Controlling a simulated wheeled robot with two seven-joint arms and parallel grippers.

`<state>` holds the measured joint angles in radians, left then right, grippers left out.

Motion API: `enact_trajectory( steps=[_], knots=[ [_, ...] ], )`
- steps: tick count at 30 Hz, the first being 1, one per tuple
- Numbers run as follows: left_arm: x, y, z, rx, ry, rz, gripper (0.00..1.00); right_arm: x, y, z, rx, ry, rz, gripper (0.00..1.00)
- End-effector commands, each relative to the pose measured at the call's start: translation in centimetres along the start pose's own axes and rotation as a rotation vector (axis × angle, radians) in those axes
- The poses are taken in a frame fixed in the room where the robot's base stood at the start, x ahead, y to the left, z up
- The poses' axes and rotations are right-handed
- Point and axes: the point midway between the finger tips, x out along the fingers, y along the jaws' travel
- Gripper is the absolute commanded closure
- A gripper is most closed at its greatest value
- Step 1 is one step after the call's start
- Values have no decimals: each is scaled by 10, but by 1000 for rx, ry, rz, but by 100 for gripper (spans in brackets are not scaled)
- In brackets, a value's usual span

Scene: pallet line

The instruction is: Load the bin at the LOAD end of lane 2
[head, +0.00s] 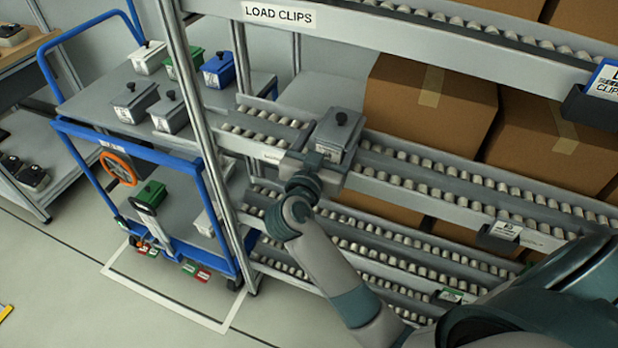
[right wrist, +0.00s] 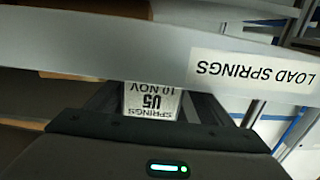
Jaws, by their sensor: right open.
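A grey bin with a black knob on its lid (head: 340,128) sits on the roller lane below the LOAD CLIPS rail, near its left end. In the right wrist view its white label (right wrist: 152,101) reads SPRINGS U5 10 NOV, upside down. My right gripper (head: 316,168) is at the bin's front, with its open fingers to either side of the label in the right wrist view (right wrist: 152,112). I cannot tell whether the fingers touch the bin. The lane's rail carries a LOAD SPRINGS sign (right wrist: 252,71). My left gripper is not in view.
A blue-framed cart (head: 150,152) with grey, green, white and blue bins stands left of the rack. A rack post (head: 205,150) rises between them. Large cardboard boxes (head: 430,100) stand behind the lanes. Further roller lanes (head: 370,250) run below. Floor at lower left is mostly clear.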

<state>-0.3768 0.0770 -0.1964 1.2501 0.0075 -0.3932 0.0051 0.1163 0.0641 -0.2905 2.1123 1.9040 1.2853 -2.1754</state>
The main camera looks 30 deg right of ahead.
Motion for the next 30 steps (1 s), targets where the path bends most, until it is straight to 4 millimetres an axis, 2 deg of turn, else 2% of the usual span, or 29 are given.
enact_trajectory(
  steps=[18,24,30],
  knots=[
    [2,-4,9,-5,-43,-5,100,-122,0,1,2,-2,0,27],
    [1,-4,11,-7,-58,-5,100,-145,0,0,1,0,0,27],
    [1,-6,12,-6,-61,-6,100,-152,0,0,2,1,1,27]
  ],
)
